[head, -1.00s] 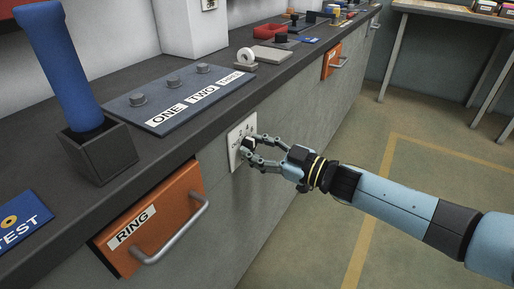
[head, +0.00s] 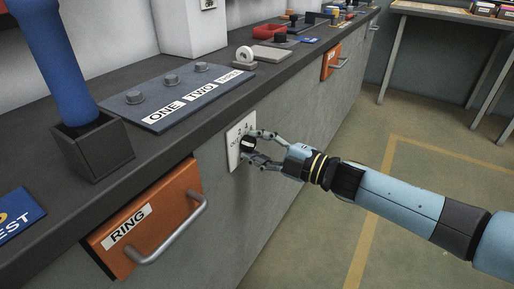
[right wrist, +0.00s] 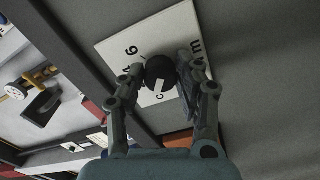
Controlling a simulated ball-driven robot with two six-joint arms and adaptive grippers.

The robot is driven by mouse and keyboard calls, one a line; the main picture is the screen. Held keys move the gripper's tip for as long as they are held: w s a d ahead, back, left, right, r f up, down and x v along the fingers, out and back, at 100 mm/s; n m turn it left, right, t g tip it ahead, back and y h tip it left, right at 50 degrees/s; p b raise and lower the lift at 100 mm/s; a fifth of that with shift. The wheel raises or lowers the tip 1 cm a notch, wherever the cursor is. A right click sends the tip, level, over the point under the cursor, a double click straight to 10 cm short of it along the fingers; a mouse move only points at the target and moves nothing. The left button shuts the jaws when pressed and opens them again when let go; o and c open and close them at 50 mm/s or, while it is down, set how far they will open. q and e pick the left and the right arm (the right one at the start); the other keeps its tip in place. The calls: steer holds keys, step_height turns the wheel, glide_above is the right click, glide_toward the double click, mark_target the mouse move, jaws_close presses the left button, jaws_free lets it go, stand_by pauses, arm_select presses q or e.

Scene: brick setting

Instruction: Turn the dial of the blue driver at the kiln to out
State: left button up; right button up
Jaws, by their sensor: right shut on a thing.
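A white plate (head: 234,163) with dark markings is fixed on the grey cabinet front, and a round black dial (head: 247,145) sticks out of it. My right gripper (head: 253,148) is shut on the dial, one finger above and one below. The right wrist view shows the dial (right wrist: 160,72) between the two fingertips, with a white pointer mark on its face. Around it the plate (right wrist: 120,42) bears "6" and "m"; other markings are partly hidden by the fingers. A blue handle-like thing (head: 62,60) stands upright in a dark holder (head: 95,152) on the counter. My left gripper is out of view.
An orange drawer (head: 117,255) labelled RING, with a protruding metal handle (head: 175,235), is left of the plate. Above, the counter carries a blue board (head: 150,117) with knobs labelled ONE, TWO and THREE. The floor at right is open.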

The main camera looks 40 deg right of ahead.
steer(key=shift+n, duration=0.6)
steer(key=o, duration=1.2)
steer(key=shift+c, duration=0.2)
steer(key=v, duration=1.2)
